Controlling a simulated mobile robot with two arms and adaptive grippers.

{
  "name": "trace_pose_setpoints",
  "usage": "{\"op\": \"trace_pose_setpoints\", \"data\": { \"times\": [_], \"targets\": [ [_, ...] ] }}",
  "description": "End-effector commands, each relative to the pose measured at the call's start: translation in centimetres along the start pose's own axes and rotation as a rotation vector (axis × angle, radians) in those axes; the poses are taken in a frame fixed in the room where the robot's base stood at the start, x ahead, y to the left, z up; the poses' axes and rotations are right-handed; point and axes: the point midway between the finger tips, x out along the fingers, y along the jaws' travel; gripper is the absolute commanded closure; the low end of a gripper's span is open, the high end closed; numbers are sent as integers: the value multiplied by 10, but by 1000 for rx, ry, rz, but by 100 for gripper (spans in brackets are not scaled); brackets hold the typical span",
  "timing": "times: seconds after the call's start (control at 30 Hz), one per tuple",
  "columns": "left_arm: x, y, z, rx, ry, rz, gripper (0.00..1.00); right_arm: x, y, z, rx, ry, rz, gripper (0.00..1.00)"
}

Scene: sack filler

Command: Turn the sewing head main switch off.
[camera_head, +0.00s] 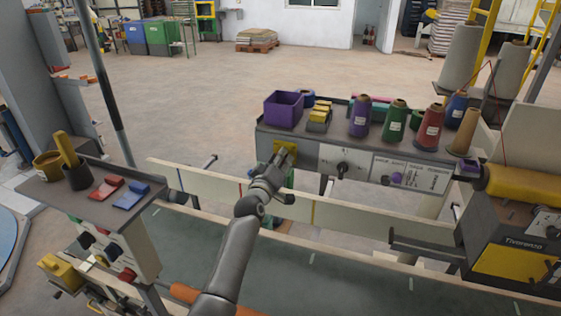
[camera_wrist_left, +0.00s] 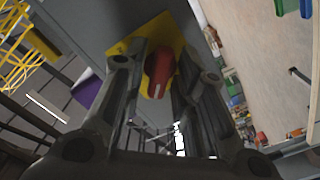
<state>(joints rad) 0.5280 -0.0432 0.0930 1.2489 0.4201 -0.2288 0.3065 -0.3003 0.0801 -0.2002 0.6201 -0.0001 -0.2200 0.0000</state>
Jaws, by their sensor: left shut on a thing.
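The main switch is a red rotary handle (camera_wrist_left: 160,72) on a yellow plate (camera_wrist_left: 122,46), seen in the left wrist view. In the head view the yellow plate (camera_head: 290,147) is on the front of the grey cabinet, near its left end. My left gripper (camera_head: 280,158) reaches the plate, and its fingers hide the red handle there. In the left wrist view my left gripper (camera_wrist_left: 160,82) has one finger on each side of the red handle and is shut on it. The handle has a pale mark near its lower end. My right gripper is not in view.
The grey cabinet (camera_head: 310,153) carries thread cones, a purple bin (camera_head: 284,109) and yellow blocks on top. A black knob (camera_head: 342,169) is to the right on its front. A small control stand (camera_head: 128,250) is at the left.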

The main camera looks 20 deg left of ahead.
Motion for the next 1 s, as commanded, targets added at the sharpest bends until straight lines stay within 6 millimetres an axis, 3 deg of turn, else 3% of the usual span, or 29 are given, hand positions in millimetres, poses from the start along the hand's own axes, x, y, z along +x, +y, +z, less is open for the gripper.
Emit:
{"op": "trace_pose_setpoints", "data": {
  "times": [0.23, 0.27, 0.33, 0.73, 1.0],
  "targets": [
    [0, 0, 0, -1, -1, -1, 97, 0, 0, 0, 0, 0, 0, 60],
    [0, 0, 0, -1, -1, -1, 71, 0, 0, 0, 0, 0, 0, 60],
    [0, 0, 0, -1, -1, -1, 64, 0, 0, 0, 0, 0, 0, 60],
    [-4, 0, 1, 0, 0, 0, 64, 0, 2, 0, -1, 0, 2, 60],
    [-34, -1, 1, -1, -1, -1, 64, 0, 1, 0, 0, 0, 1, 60]
  ]
}}
